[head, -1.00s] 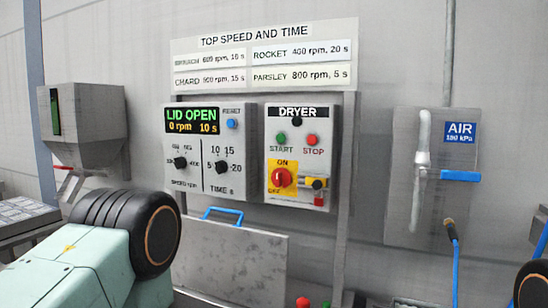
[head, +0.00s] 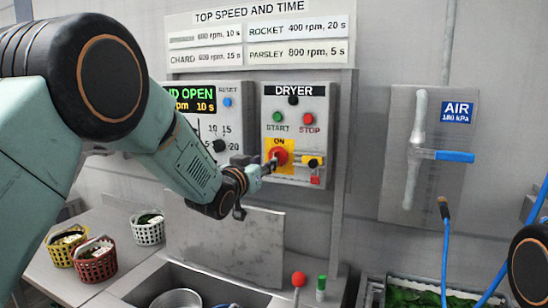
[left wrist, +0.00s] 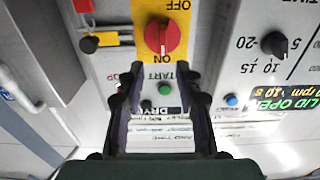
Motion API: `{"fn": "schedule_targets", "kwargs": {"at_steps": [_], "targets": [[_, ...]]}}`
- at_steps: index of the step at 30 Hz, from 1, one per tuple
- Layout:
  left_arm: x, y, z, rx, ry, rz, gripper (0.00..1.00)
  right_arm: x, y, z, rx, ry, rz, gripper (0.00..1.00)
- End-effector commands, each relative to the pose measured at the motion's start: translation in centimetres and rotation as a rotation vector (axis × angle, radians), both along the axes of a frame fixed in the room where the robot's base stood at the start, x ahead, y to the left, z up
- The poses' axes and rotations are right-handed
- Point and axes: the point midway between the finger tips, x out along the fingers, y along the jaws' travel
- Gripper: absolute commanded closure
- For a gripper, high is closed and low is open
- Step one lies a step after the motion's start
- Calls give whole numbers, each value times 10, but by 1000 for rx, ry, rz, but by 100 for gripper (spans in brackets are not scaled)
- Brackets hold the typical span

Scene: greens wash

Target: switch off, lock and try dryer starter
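The grey dryer starter box (head: 267,103) hangs on the wall in the head view. Its red rotary switch (head: 279,155) sits on a yellow plate marked ON and OFF. In the left wrist view the red switch (left wrist: 166,36) shows upside down, its ridge in line with ON. A yellow and black latch (head: 312,162) sits beside the switch, with a red padlock-like piece (head: 315,181) below. My left gripper (head: 264,169) is close to the switch. In the left wrist view its fingers (left wrist: 157,74) are apart and empty, short of the switch. My right gripper is out of view.
The speed and time control box (head: 228,130) adjoins on the left, partly behind my left arm. A grey lid (head: 230,245) stands below. A blue air valve handle (head: 455,156) is right. Several baskets (head: 95,262) stand lower left. Wall between dryer box and air panel is clear.

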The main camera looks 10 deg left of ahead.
Motion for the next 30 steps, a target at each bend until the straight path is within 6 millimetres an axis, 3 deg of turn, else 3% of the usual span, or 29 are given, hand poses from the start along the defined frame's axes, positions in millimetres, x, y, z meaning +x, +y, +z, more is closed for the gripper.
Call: {"fn": "schedule_targets", "kwargs": {"at_steps": [18,30], "targets": [[61,-11,1,-1,-2,0,65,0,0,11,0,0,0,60],[76,-15,0,0,0,0,65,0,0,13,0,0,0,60]]}}
